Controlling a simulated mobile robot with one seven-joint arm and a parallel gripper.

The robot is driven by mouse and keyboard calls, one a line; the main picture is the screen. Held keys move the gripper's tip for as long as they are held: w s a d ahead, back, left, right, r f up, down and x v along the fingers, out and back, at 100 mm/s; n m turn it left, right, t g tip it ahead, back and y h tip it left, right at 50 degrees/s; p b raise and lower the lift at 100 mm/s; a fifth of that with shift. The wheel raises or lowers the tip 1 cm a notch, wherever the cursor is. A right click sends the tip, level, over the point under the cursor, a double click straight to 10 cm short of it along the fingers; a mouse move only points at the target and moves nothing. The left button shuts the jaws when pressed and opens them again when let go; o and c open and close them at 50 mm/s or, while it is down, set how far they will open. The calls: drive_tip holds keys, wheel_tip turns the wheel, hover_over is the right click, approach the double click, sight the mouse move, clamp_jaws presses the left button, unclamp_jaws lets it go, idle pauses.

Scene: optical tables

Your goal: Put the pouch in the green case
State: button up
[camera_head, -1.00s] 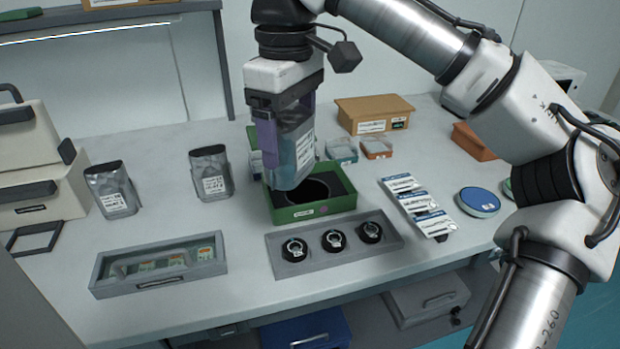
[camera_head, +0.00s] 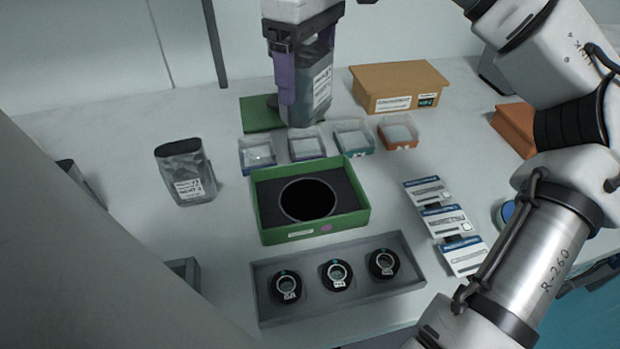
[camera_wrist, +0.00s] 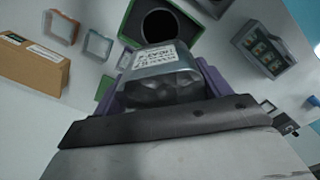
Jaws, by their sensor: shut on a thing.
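My gripper (camera_head: 303,88) is shut on a grey pouch (camera_head: 321,90) with a white label and holds it upright above the table, behind the green case in the head view. The pouch also shows between the purple fingers in the wrist view (camera_wrist: 165,75). The open green case (camera_head: 262,217) has a dark insert with a round black hole, and I see nothing in it. The green case is also at the top of the wrist view (camera_wrist: 133,22). A second silver pouch (camera_head: 186,172) stands upright to the left of the case.
Several small clear-lidded boxes (camera_head: 352,139) line up behind the case. A grey tray (camera_head: 263,309) with three round black mounts lies in front. Labelled packets (camera_head: 445,222) lie to the right. A cardboard box (camera_head: 398,88) stands at the back. A green panel (camera_head: 258,112) lies behind the small boxes.

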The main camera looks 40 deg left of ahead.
sight(307, 114)
wheel_tip(307, 114, down, 19)
drive_tip(key=shift+s+f, duration=0.1)
idle(0.3)
drive_tip(key=shift+f, duration=0.15)
drive_tip(key=o, duration=1.1)
drive_tip(key=shift+o, duration=0.2)
wheel_tip(307, 114, up, 12)
drive_tip(key=shift+r, duration=0.15)
